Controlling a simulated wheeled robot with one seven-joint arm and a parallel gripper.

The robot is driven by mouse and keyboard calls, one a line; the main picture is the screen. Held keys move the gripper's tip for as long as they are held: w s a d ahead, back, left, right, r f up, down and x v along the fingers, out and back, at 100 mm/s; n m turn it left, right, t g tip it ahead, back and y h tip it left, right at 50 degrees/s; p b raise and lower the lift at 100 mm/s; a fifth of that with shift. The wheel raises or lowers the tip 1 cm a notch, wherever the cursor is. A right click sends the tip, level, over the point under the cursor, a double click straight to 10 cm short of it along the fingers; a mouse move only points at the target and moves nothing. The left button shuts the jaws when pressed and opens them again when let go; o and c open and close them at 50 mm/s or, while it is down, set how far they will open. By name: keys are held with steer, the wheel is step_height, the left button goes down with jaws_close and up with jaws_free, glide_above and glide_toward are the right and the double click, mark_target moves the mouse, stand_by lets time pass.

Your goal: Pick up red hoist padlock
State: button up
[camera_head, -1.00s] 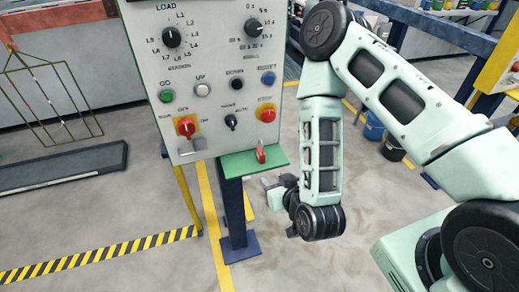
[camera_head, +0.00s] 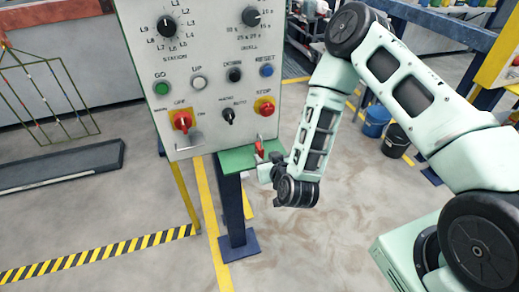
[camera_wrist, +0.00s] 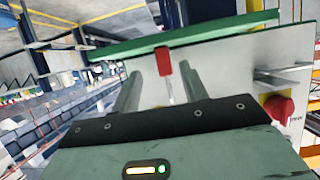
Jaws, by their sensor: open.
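The red padlock (camera_head: 259,147) stands on the green shelf (camera_head: 233,161) below the control panel, near the shelf's right end. In the wrist view the red padlock (camera_wrist: 164,61) has its body against the green shelf (camera_wrist: 205,38), with a pale metal shackle extending toward my gripper. My gripper (camera_wrist: 160,74) is open, with one finger on each side of the padlock and visible gaps on both sides. In the head view my gripper (camera_head: 265,174) is close by the shelf's right front edge, partly hidden by my wrist.
The control panel (camera_head: 203,125) rises right behind the shelf, with a red switch (camera_head: 182,121) and a metal bracket (camera_head: 189,139) jutting out. A blue post (camera_head: 232,210) supports it. Open floor lies to the right, with buckets (camera_head: 395,139) farther back.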

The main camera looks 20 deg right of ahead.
mark_target(262, 153)
steer(key=shift+a+p+x, duration=0.15)
steer(key=shift+p+x, duration=0.3)
steer(key=shift+x, duration=1.05)
steer(key=shift+a+p+x, duration=0.15)
steer(key=shift+p+x, duration=0.25)
steer(key=shift+x, duration=1.15)
steer(key=shift+r, duration=0.2)
steer(key=shift+c, duration=0.3)
jaws_close()
